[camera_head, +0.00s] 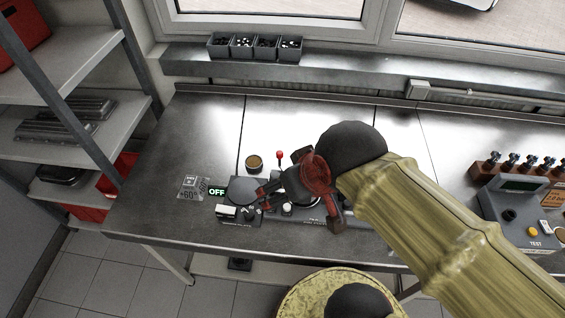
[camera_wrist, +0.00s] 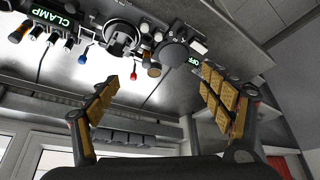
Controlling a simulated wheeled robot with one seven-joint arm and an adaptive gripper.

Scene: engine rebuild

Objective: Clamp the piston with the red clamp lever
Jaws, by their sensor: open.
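The red clamp lever (camera_head: 280,155) shows its red ball at the back of the bench fixture, left of my arm. It also shows in the wrist view (camera_wrist: 134,76), between my fingers but beyond them. A round grey fixture (camera_wrist: 121,38) with a pale centre is behind the lever in the wrist view; I cannot tell whether the piston is in it. In the head view my gripper hides much of that fixture. My gripper (camera_wrist: 160,78) is open and empty above the bench, its yellow-padded fingers wide apart and not touching the lever.
A round dark plate (camera_head: 243,189) with a green OFF sign (camera_head: 216,191) is left of my gripper. A brown-topped pot (camera_head: 254,162) stands near the lever. A blue knob (camera_wrist: 83,59) and a CLAMP display (camera_wrist: 55,19) show in the wrist view. The left rear bench is clear.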

